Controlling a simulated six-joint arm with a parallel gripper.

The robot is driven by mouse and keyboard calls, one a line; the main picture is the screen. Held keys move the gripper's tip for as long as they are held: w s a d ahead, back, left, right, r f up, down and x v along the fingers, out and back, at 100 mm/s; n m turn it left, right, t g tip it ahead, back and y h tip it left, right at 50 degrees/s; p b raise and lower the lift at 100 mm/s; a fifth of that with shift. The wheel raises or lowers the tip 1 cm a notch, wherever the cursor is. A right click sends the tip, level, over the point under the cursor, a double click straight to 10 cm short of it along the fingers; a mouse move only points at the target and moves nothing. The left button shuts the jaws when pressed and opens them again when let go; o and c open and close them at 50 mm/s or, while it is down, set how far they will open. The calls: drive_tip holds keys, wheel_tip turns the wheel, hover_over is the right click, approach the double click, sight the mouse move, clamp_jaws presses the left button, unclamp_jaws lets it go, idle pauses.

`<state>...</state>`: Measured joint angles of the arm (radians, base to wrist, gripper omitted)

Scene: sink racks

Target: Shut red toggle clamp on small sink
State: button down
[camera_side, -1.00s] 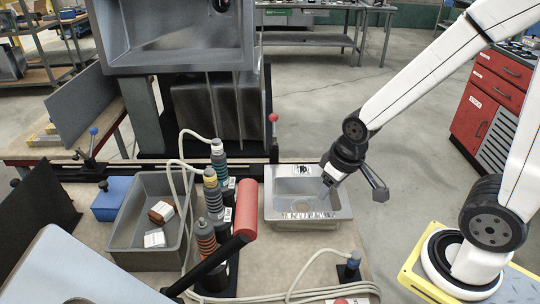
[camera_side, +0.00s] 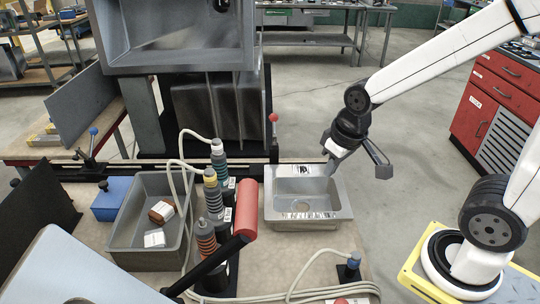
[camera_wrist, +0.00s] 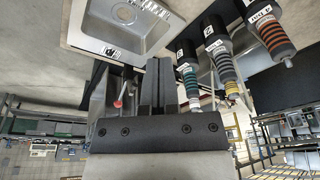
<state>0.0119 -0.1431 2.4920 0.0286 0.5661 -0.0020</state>
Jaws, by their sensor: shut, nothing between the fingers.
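The small sink (camera_side: 337,212) is a grey metal basin on the bench, and its rim (camera_wrist: 90,40) fills the upper left of the wrist view. A red-knobbed upright lever (camera_side: 273,118) stands behind the sink's back left corner; its red knob (camera_wrist: 118,104) shows left of my fingers in the wrist view. A larger red handle (camera_side: 248,208) on a black bar stands left of the sink, closer to the side camera. My gripper (camera_side: 332,168) is shut and empty above the sink's back right corner. Its fingers (camera_wrist: 158,85) are together in the wrist view. The lever's base is partly hidden.
Several corded tools (camera_side: 213,195) stand left of the sink. A grey bin (camera_side: 120,225) and a blue box (camera_side: 110,198) lie further left. A large sink (camera_side: 180,62) rises behind the rail. A blue-topped post (camera_side: 351,266) and cable lie in front. Space right of the sink is free.

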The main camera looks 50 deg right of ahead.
drive_tip(key=w+d+m+t+y, duration=0.25)
drive_tip(key=w+d+m, duration=0.35)
drive_tip(key=w, duration=0.5)
drive_tip(key=w+d+m+t+y, duration=0.1)
drive_tip(key=w+d+m+y, duration=0.35)
drive_tip(key=w, duration=0.65)
drive_tip(key=w+d+m+t+h, duration=0.1)
drive_tip(key=w+d+m+t, duration=0.3)
drive_tip(key=d, duration=0.7)
drive_tip(key=w+d+m+t+h, duration=0.1)
drive_tip(key=w+d+m+t, duration=0.35)
drive_tip(key=d, duration=0.55)
wheel_tip(320, 180, down, 14)
drive_tip(key=shift+r, duration=0.1)
drive_tip(key=x, duration=0.9)
drive_tip(key=shift+w+a, duration=0.3)
